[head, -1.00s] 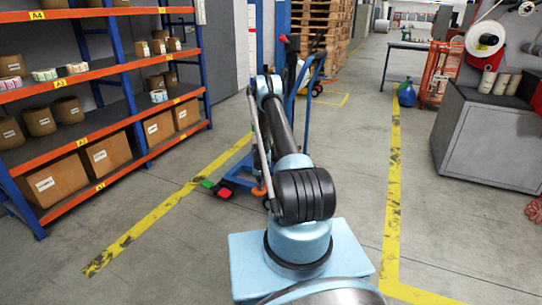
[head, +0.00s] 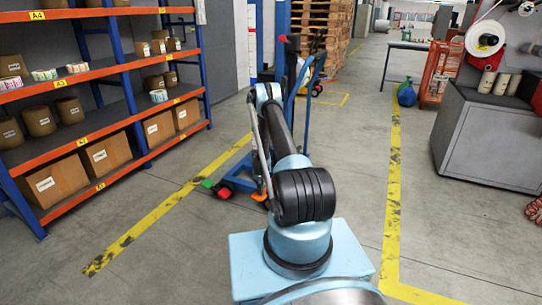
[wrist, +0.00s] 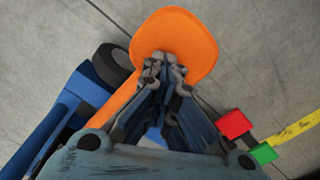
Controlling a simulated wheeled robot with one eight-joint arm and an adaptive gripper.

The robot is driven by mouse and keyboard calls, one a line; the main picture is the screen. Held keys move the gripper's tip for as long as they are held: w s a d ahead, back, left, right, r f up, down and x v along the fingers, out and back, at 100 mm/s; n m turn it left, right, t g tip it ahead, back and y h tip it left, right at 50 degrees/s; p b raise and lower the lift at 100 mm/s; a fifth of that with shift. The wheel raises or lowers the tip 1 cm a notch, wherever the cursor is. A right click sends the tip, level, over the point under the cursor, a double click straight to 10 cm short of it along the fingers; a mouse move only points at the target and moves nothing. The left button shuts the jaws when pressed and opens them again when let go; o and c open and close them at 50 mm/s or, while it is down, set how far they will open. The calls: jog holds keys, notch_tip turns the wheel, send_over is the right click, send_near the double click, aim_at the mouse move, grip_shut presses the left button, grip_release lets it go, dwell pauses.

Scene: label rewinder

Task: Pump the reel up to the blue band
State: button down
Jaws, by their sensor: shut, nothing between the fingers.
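A blue wheeled lift (head: 238,176) stands behind my arm in the head view. It has an orange pedal (head: 259,196), a red pedal (head: 222,191) and a green pedal (head: 206,183) low down. In the wrist view the orange pedal (wrist: 176,38) is a broad rounded plate, with the red pedal (wrist: 234,123) and green pedal (wrist: 263,153) at lower right. My gripper (wrist: 163,64) is shut and empty, its tips over the orange pedal; contact cannot be told. My arm hides much of the lift. I cannot make out a reel on it or a blue band.
A shelf rack (head: 110,90) with boxes stands at left. A grey machine (head: 492,135) with a white roll (head: 485,38) stands at right. Stacked pallets (head: 325,25) are behind the lift. Floor between the lift and the machine is clear. A dark wheel (wrist: 114,65) is beside the orange pedal.

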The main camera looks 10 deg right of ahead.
jog(key=shift+f, duration=0.7)
jog(key=shift+d, duration=0.1)
notch_tip(320, 180, up, 11)
jog(key=shift+r, duration=0.2)
jog(key=shift+f, duration=0.1)
dwell(0.4)
dwell(2.5)
notch_tip(320, 180, up, 7)
dwell(0.7)
